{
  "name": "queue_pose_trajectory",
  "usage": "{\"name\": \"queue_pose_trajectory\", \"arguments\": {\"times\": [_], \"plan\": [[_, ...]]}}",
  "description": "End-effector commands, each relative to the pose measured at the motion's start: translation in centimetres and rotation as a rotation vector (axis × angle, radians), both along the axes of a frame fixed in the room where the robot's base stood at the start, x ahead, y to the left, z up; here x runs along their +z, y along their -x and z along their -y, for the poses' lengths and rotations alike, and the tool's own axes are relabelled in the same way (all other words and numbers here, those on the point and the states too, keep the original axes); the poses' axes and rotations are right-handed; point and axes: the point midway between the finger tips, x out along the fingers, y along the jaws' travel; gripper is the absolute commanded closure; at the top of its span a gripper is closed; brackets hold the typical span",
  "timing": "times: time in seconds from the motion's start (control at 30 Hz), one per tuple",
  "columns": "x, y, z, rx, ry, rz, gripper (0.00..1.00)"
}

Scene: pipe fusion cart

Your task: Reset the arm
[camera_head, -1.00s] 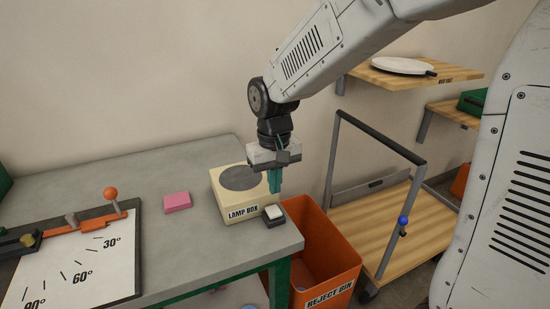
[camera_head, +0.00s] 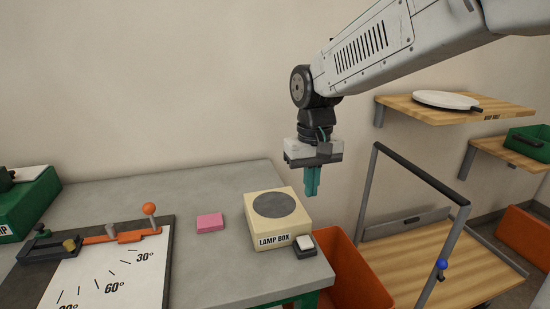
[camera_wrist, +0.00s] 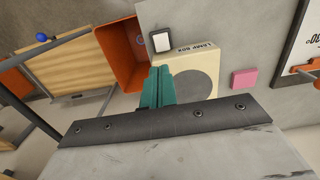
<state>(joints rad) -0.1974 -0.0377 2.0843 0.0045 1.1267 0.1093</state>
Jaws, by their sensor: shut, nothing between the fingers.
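My gripper (camera_head: 312,181) hangs from my arm at the upper right, pointing down, with its teal fingers shut and nothing between them. It is above and to the right of the lamp box (camera_head: 290,222), apart from it. In the wrist view the closed fingers (camera_wrist: 157,88) overlap part of the lamp box (camera_wrist: 207,62) in the picture. The lamp box is cream with a dark grey disc on top.
A small dark block with a white top (camera_head: 304,243) sits by the lamp box's front. A pink block (camera_head: 210,223) and an angle board (camera_head: 125,262) lie on the grey table (camera_head: 190,190). The orange bin (camera_head: 352,270), the cart (camera_head: 425,255) and a wooden shelf (camera_head: 440,114) stand right.

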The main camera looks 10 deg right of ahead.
Motion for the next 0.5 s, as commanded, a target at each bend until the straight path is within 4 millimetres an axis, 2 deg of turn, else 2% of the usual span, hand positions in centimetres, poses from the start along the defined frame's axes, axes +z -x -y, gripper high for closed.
{"name": "queue_pose_trajectory", "arguments": {"times": [0.07, 0.17, 0.5], "plan": [[-0.7, 0.9, 0.2, 0.012, 0.005, -0.028, 1.00], [-1.0, 3.6, 1.0, 0.028, 0.010, -0.055, 1.00], [0.5, 16.3, 5.9, -0.003, 0.003, -0.005, 1.00]]}}
